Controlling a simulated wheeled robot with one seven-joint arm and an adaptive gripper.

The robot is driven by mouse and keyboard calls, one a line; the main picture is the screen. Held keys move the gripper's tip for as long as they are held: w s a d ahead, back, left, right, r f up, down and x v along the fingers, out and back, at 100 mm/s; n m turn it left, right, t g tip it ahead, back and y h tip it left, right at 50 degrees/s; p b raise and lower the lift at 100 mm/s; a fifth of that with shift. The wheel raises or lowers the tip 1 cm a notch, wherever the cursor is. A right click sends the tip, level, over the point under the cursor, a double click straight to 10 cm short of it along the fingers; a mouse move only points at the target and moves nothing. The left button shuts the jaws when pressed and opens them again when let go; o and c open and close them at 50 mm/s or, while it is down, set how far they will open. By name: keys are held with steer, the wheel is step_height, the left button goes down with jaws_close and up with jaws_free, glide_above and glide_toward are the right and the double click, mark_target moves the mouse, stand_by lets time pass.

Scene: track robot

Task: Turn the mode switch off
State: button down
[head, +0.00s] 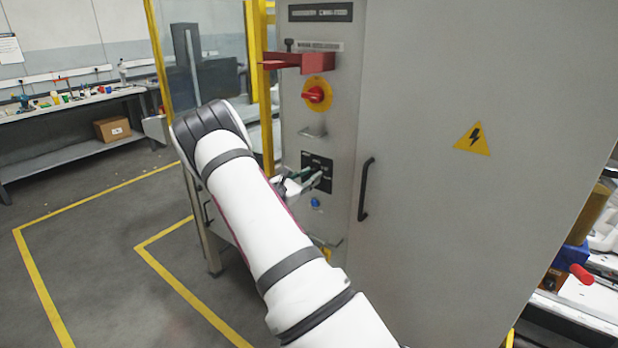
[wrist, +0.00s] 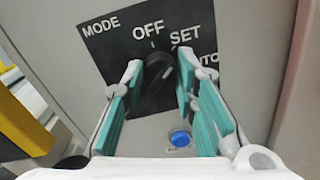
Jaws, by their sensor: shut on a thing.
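The mode switch is a black knob (wrist: 158,76) on a black plate marked MODE, OFF, SET and a partly hidden label at the right. A pale line on the knob leans up and right, toward the SET side rather than straight at OFF. My gripper (wrist: 157,90) has its teal-padded fingers on both sides of the knob and is shut on it. In the head view my gripper (head: 304,183) reaches the dark mode plate (head: 318,162) on the cabinet's narrow panel. There the fingers hide most of the knob.
A blue button (wrist: 180,138) sits just below the plate. Higher on the panel are a red rotary switch (head: 316,95) on a yellow disc and a projecting red bracket (head: 298,62). A black door handle (head: 365,190) is close on the right. Yellow posts (head: 256,60) stand at the left.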

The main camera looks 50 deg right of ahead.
steer(key=shift+n, duration=0.3)
steer(key=n+b, duration=0.1)
steer(key=n, duration=0.8)
steer(key=shift+w+f, duration=0.1)
steer(key=shift+h, duration=0.3)
steer(key=c, duration=1.3)
jaws_free()
steer(key=a, duration=1.2)
steer(key=shift+s+f, duration=0.25)
